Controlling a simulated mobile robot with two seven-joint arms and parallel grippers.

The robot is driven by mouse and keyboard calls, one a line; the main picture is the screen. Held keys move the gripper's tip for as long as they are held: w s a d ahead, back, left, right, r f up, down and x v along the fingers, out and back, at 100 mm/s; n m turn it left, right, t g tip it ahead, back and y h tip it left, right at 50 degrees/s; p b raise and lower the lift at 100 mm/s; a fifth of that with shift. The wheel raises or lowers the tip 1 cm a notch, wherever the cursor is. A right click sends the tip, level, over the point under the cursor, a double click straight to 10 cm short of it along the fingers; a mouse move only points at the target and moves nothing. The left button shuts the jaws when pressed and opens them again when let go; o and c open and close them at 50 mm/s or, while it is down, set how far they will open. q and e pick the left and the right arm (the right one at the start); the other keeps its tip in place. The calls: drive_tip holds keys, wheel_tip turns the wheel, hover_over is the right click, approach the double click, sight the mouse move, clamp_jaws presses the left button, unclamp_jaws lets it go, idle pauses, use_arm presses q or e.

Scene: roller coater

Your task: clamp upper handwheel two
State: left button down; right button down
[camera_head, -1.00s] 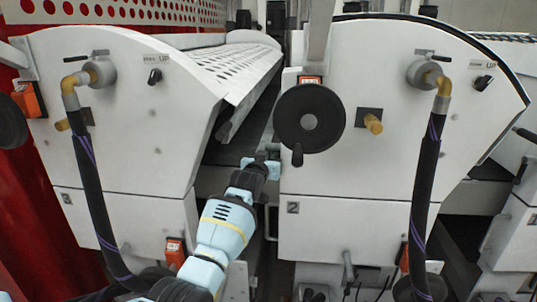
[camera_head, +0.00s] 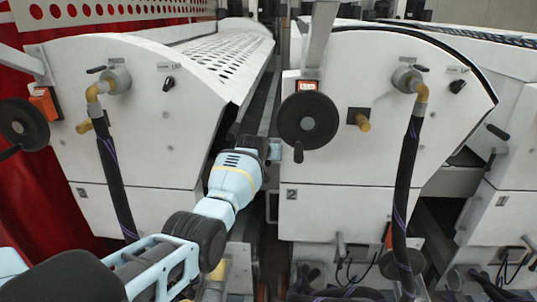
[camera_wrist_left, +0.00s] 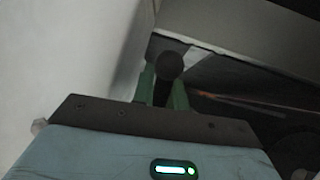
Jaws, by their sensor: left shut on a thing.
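The upper handwheel two (camera_head: 308,120) is a black disc on the white side panel marked 2, right of centre in the head view. Its short handle (camera_head: 298,152) hangs at the wheel's lower left. My left gripper (camera_head: 275,149) reaches in from the lower left to this handle. In the left wrist view, its two green fingers (camera_wrist_left: 163,90) are shut on the handle, whose dark round end (camera_wrist_left: 169,66) shows between them. The fingertips are hard to make out in the head view. My right gripper is out of view.
An orange position indicator (camera_head: 307,86) sits above the wheel, and a brass fitting (camera_head: 361,121) to its right. A black hose (camera_head: 406,190) hangs farther right. Another handwheel (camera_head: 22,123) is at far left. A narrow gap separates the two machine units.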

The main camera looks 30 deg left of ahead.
sight(266, 162)
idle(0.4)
use_arm(q)
drive_tip(key=c, duration=1.7)
unclamp_jaws()
drive_tip(key=shift+s, duration=0.1)
drive_tip(key=shift+v, duration=1.55)
drive_tip(key=shift+s+d+f, duration=0.1)
drive_tip(key=shift+s+d, duration=0.1)
drive_tip(key=shift+s, duration=0.45)
drive_tip(key=s+d, duration=0.2)
drive_tip(key=s, duration=0.8)
drive_tip(key=shift+s+d, duration=0.1)
